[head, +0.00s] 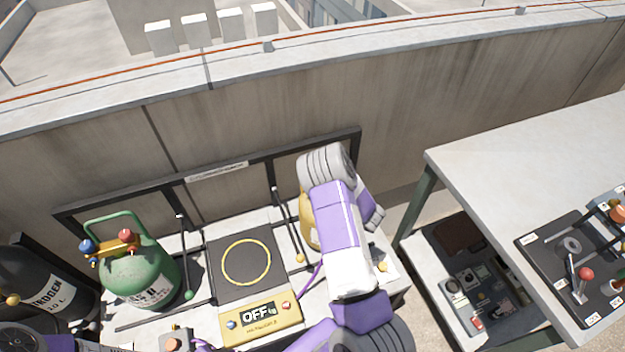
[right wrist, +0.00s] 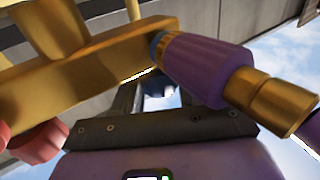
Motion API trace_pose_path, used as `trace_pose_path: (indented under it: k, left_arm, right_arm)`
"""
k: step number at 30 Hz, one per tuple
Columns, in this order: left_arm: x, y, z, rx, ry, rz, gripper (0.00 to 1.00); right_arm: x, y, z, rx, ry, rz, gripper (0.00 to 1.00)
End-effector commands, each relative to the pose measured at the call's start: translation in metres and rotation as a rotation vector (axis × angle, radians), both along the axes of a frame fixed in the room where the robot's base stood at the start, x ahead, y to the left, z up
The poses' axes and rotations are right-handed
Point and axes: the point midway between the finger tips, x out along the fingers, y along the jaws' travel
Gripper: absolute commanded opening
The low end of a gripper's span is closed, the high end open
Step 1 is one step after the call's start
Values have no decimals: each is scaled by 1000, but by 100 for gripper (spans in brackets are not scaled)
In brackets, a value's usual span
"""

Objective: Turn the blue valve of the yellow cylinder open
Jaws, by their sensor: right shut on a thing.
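The yellow cylinder (head: 307,222) stands behind my right arm in the head view; only a strip of its left side shows, and its top is hidden. In the right wrist view a brass manifold (right wrist: 85,75) crosses the upper left, with a red knob (right wrist: 38,142) at lower left and a purple hose fitting (right wrist: 205,72) at its right end. My right gripper (right wrist: 157,98) is shut on the dark blue valve (right wrist: 158,89), which shows partly below the manifold, mostly covered. How far the valve is turned cannot be told. My left gripper is out of view.
A green cylinder (head: 140,270) with blue and red knobs stands left of a dark scale plate (head: 245,264). The scale's yellow display (head: 260,317) reads OFF. A black nitrogen cylinder (head: 30,285) is far left. A workbench (head: 540,150) stands right; a parapet wall (head: 250,115) runs behind.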

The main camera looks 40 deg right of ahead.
Motion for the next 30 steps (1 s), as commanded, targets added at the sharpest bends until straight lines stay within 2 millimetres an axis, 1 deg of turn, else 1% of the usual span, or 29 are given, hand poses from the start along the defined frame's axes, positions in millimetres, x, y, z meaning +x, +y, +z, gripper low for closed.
trace_pose_path:
  k: [8, 9, 11, 12, 20, 22, 26, 30]
  left_arm:
    - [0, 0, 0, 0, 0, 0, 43]
    - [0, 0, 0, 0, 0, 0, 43]
    - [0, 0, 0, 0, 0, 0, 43]
    - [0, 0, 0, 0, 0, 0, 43]
    - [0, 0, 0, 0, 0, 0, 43]
    - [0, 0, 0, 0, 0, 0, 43]
    - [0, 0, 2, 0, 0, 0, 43]
    - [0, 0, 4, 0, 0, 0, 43]
  right_arm:
    - [1, 0, 2, -2, -8, 0, 11]
    - [1, 0, 2, -2, -8, 0, 46]
    - [1, 0, 2, -3, -7, 0, 55]
    - [1, 0, 2, -2, -6, 0, 62]
    - [0, 0, 1, 0, -3, 0, 62]
    - [-2, -1, 1, -1, -2, -1, 62]
    - [-18, -5, 1, 0, -1, -4, 62]
    - [-42, -11, 1, -1, -1, -6, 62]
